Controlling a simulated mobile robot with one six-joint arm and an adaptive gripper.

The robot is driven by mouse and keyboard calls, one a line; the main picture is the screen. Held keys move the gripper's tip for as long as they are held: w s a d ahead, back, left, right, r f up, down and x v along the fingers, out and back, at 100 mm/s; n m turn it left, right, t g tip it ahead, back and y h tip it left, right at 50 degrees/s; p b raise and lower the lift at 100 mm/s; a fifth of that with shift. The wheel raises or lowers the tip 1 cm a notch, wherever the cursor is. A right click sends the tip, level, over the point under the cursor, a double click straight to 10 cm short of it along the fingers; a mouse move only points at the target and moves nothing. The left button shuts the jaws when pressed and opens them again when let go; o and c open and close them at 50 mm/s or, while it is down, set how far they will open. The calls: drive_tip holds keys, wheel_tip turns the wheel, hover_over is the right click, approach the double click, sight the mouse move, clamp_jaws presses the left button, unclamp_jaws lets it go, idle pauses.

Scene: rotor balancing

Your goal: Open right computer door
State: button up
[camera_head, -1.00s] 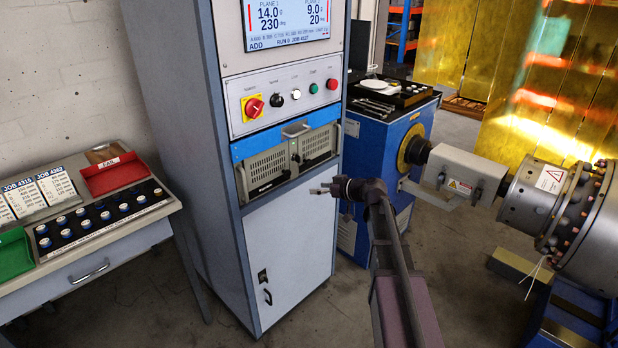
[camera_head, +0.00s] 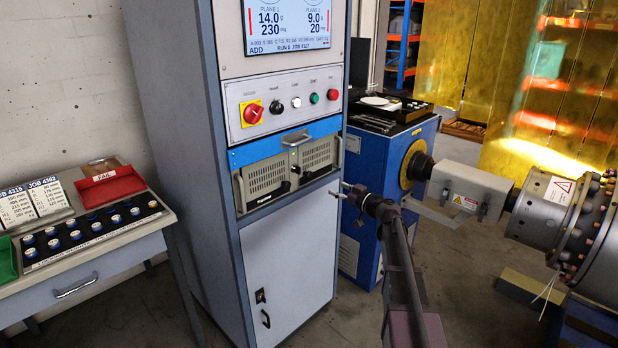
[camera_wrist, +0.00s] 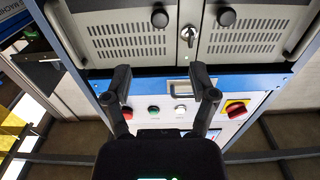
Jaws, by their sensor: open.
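The computer unit has two grey vented doors under a blue strip in the tall cabinet. The right door (camera_head: 320,155) is closed, beside the left door (camera_head: 264,178). The wrist view is upside down, so the right door (camera_wrist: 125,38) lies on the left there, with a round black knob (camera_wrist: 160,18). A key lock (camera_wrist: 189,35) sits between the doors. My gripper (camera_head: 345,188) is open and empty, in front of the cabinet's right edge, below the right door in the picture. In the wrist view its fingers (camera_wrist: 161,78) are spread apart, touching nothing visible.
Above the doors are a button panel (camera_head: 283,101) and a screen (camera_head: 288,22). A closed lower cabinet door (camera_head: 285,255) is below. A blue machine (camera_head: 362,240) stands right of the cabinet, a table with trays (camera_head: 90,262) left. Floor in front is open.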

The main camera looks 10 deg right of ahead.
sight(310, 176)
drive_tip(key=shift+w+a, duration=0.1)
drive_tip(key=x, duration=1.3)
drive_tip(key=shift+w+a, duration=0.2)
clamp_jaws()
